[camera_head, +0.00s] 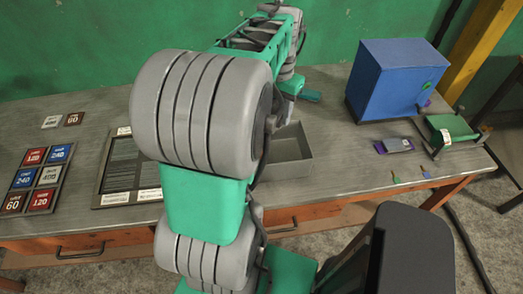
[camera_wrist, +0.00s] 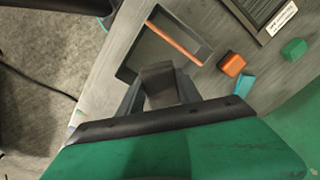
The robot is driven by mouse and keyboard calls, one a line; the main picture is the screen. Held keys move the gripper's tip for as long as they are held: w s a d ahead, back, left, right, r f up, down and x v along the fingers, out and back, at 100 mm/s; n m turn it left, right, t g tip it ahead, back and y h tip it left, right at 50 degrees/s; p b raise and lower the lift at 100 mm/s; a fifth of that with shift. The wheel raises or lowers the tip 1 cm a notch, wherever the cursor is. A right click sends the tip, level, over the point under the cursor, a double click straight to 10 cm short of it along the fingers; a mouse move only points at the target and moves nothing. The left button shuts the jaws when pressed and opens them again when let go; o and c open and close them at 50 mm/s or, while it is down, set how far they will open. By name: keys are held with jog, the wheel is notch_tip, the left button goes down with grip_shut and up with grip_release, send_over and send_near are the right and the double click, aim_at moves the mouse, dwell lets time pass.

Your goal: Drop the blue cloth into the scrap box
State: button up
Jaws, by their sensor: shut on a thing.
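My gripper (camera_wrist: 160,97) shows at the bottom of the wrist view, its dark fingers shut on a flat grey-brown piece. I see no blue on this piece, so I cannot tell whether it is the blue cloth (camera_wrist: 158,78). It overlaps the near end of an open grey box, which looks like the scrap box (camera_wrist: 141,58); its height above the box is unclear. A thin orange strip lies in or across the box. The box (camera_head: 290,172) also shows in the head view, partly behind my arm. My fingers are hidden there.
An orange block (camera_wrist: 231,64), a teal piece (camera_wrist: 245,83) and a green block (camera_wrist: 293,48) lie beside the box. In the head view, a rack of grit cards (camera_head: 40,178) is left, a blue cabinet (camera_head: 390,80) right, and a purple item (camera_head: 394,145) before it.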

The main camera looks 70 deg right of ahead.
jog(key=shift+s+d+m, duration=0.2)
jog(key=shift+s+m, duration=0.3)
jog(key=shift+s, duration=0.5)
notch_tip(320, 180, down, 6)
jog(key=b, duration=0.4)
jog(key=shift+w+b, duration=0.2)
jog(key=shift+b, duration=0.15)
jog(key=o, duration=1.4)
jog(key=shift+a, duration=0.1)
jog(key=shift+o, duration=0.2)
notch_tip(320, 180, up, 8)
jog(key=shift+f+b, duration=0.1)
jog(key=shift+b, duration=0.2)
